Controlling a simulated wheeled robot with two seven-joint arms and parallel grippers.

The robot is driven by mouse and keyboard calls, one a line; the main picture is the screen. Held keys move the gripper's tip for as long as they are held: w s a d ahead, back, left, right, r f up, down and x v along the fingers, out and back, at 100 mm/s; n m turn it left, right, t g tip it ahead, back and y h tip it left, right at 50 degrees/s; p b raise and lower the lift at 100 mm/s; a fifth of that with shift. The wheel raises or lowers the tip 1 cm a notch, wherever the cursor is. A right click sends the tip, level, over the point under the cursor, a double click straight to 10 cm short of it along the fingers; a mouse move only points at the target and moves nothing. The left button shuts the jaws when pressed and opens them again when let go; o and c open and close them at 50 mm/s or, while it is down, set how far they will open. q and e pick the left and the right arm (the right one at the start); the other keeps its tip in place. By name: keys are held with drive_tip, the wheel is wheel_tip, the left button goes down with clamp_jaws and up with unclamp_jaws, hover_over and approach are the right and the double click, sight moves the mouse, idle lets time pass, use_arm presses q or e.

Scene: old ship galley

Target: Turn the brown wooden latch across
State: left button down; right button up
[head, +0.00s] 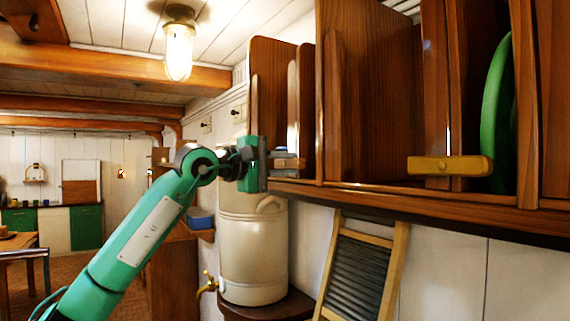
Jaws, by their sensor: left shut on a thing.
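A brown wooden latch (292,163) is on the front edge of the wall rack, at its left part. It lies roughly level, and much of it is hidden by my gripper. My left gripper (283,161) reaches in from the left and is shut on this latch. My right gripper is out of view.
The dark wooden rack (370,95) has upright dividers and holds a green plate (496,115) at the right. A yellowish wooden latch (450,166) lies level across that slot. Below are a cream urn (252,250) with a brass tap and a washboard (355,275). A lamp (178,50) hangs above.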

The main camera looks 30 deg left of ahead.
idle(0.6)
use_arm(q)
drive_tip(key=c, duration=1.2)
unclamp_jaws()
drive_tip(key=shift+c, duration=0.2)
drive_tip(key=shift+s, duration=0.1)
drive_tip(key=shift+s+a+f, duration=0.1)
drive_tip(key=shift+s+a, duration=0.05)
drive_tip(key=shift+s, duration=0.05)
drive_tip(key=b+v, duration=0.4)
drive_tip(key=v, duration=0.9)
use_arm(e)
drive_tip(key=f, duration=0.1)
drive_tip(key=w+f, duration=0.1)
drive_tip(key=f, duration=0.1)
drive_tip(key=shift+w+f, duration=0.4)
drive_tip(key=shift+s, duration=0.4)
